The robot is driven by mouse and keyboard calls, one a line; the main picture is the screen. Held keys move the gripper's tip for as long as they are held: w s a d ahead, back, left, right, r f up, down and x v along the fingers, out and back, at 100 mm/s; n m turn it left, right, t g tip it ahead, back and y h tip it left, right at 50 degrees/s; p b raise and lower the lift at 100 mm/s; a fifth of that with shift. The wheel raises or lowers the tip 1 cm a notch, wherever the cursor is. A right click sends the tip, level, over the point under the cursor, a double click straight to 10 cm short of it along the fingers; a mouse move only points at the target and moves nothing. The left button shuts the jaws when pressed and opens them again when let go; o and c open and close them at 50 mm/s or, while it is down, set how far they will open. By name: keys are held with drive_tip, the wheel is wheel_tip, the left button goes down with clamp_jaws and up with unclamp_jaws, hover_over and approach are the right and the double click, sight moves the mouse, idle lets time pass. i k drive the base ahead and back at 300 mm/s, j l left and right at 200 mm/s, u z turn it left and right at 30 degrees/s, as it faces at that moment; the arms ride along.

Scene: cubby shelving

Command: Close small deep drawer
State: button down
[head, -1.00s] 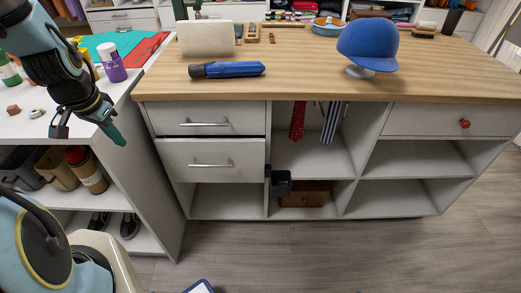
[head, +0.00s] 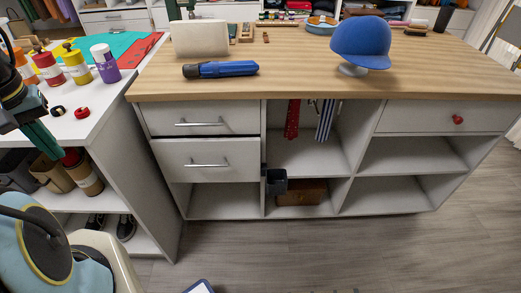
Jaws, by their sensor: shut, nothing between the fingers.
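The deep drawer (head: 200,165) is the taller white front with a silver bar handle, on the left of the cubby unit under the wooden top. It stands slightly out from the unit, with a dark gap along its top edge. The shallower drawer (head: 190,115) above it looks flush. My gripper (head: 42,140) is at the left edge, over the front of the white side shelf, with its teal fingertips together and empty. It is well left of the deep drawer and apart from it. Part of my arm is cut off by the picture's left edge.
The white side shelf (head: 110,95) stands left of the drawers, holding several bottles (head: 75,63) on top. A dark box (head: 277,182) sticks out right of the deep drawer. A wide drawer with a red knob (head: 457,119) is at right.

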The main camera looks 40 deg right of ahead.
sight(232, 158)
drive_tip(key=z, duration=0.45)
drive_tip(key=j+z, duration=0.15)
drive_tip(key=z, duration=0.35)
drive_tip(key=j+z, duration=0.1)
drive_tip(key=z, duration=0.35)
drive_tip(key=j+z, duration=0.1)
drive_tip(key=z, duration=0.85)
drive_tip(key=j+z, duration=0.15)
drive_tip(key=z, duration=0.8)
drive_tip(key=u, duration=0.5)
drive_tip(key=k+j+u, duration=0.1)
drive_tip(key=u, duration=0.35)
drive_tip(key=j+u, duration=0.2)
drive_tip(key=u, duration=0.3)
drive_tip(key=j+u, duration=0.1)
drive_tip(key=u, duration=0.35)
drive_tip(key=j+u, duration=0.15)
drive_tip(key=u, duration=0.35)
drive_tip(key=k+j, duration=0.05)
